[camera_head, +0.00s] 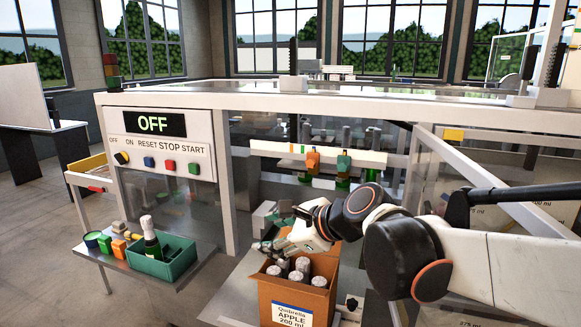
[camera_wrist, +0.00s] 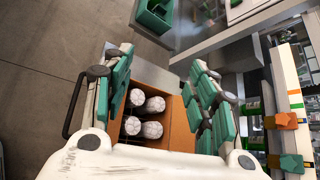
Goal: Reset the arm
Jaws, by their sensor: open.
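My arm reaches in from the right in the head view. My gripper (camera_head: 263,235) is open above the far side of an open cardboard box (camera_head: 291,315) labelled APPLE 200 ml. In the wrist view, the teal-padded fingers of my gripper (camera_wrist: 162,62) are spread wide with nothing between the tips. Below them, the cardboard box (camera_wrist: 178,137) holds several bottles (camera_wrist: 152,104) with silver foil tops. These bottles (camera_head: 303,264) also stand upright in the box in the head view. My gripper partly hides the box in the wrist view.
The capsuling machine shows OFF on its display (camera_head: 152,124) above a row of buttons. A side shelf (camera_head: 181,283) at left carries a green tray (camera_head: 160,265) with a dark bottle (camera_head: 151,240). Orange and green parts (camera_head: 313,160) sit inside the machine frame. Open floor lies left.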

